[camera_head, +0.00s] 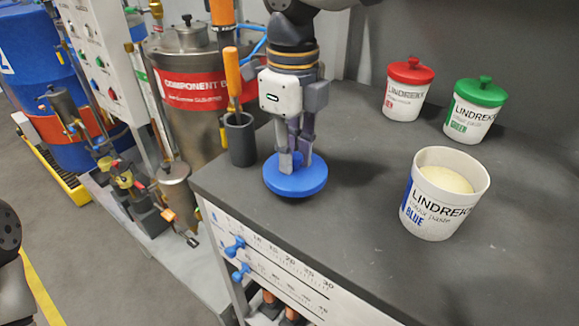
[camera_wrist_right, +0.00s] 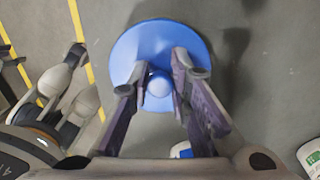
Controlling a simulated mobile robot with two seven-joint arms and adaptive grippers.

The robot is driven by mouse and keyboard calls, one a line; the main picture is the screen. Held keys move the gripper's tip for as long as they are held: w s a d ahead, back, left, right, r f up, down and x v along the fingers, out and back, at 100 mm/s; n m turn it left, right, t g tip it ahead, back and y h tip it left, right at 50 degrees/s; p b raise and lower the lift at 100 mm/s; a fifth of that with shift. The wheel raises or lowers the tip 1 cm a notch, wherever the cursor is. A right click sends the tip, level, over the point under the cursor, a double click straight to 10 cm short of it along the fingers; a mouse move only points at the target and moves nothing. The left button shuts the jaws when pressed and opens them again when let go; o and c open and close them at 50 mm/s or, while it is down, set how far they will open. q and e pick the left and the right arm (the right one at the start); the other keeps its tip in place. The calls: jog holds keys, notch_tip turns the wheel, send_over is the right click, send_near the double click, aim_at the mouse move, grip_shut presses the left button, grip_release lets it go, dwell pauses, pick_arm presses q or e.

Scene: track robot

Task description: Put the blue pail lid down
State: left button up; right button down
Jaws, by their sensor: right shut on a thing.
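The blue pail lid (camera_head: 306,185) is a round disc with a knob on top. My right gripper (camera_head: 294,160) points down and is shut on the knob. The lid is level at the left front corner of the dark worktop; I cannot tell whether it touches the surface. The wrist view shows the lid (camera_wrist_right: 134,50) with its knob between my right fingertips (camera_wrist_right: 160,80). The white blue-labelled pail (camera_head: 425,215) stands open to the right, with pale paste inside. My left gripper (camera_wrist_right: 82,75) shows at the left of the wrist view, its fingers apart and empty.
A dark cup (camera_head: 240,140) with an orange-handled tool stands close left of my right gripper. Red-lidded (camera_head: 405,100) and green-lidded (camera_head: 470,120) pails stand at the back right. A metal tank (camera_head: 195,110) stands beyond the worktop's left edge. The worktop (camera_head: 350,225) between lid and open pail is clear.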

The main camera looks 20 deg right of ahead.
jog(key=shift+w+d+f, duration=0.1)
jog(key=shift+w+f, duration=0.1)
jog(key=shift+f, duration=0.75)
jog(key=shift+w+f, duration=0.15)
jog(key=shift+f, duration=0.75)
jog(key=shift+f, duration=0.15)
jog(key=c, duration=1.5)
grip_release()
notch_tip(320, 180, up, 12)
jog(key=shift+r, duration=0.15)
